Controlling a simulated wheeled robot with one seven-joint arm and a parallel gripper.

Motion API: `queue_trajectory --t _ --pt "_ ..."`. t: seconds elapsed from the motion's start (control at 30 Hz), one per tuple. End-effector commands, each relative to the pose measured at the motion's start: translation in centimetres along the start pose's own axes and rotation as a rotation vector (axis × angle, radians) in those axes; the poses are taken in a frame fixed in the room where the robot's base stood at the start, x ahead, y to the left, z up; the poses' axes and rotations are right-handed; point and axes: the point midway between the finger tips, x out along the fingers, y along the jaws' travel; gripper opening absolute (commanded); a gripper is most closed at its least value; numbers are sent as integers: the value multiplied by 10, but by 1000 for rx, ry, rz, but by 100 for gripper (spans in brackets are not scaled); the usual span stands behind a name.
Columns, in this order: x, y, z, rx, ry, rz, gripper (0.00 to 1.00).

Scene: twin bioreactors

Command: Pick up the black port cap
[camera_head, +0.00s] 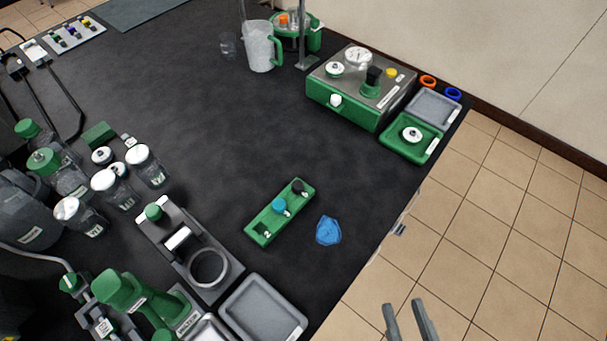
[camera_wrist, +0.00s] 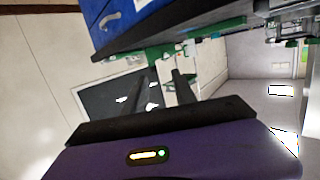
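A small black cap (camera_head: 298,186), which looks like the port cap, sits at the far right end of a green rack (camera_head: 262,229) on the dark bench. A teal cap (camera_head: 279,205) sits beside it in the rack's middle, and the near end looks empty. My gripper (camera_head: 408,318) is at the lower right, over the tiled floor beyond the bench edge, away from the rack. Its two fingers are apart with nothing between them. They also show in the wrist view (camera_wrist: 162,84), where I cannot make out the black cap.
A crumpled blue item (camera_head: 328,230) lies right of the rack, towards the bench edge. A grey tray (camera_head: 263,308) and a ring holder (camera_head: 209,266) stand nearer. A green-and-steel device (camera_head: 360,88) stands at the back right. The bench behind the rack is clear.

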Motion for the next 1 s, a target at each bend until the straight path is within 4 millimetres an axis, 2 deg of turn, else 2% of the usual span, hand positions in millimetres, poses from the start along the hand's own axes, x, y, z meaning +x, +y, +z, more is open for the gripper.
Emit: queue_trajectory --t 0.27,0.5,0.7,0.83,1.0 --pt "46 -37 -17 -12 10 -96 33" --pt "110 -100 -37 -37 -37 -195 33" --pt "160 -146 -50 -56 -137 -184 33" --pt "181 -156 -50 -45 -221 -104 33" --pt "187 -145 -38 -16 -297 3 33"
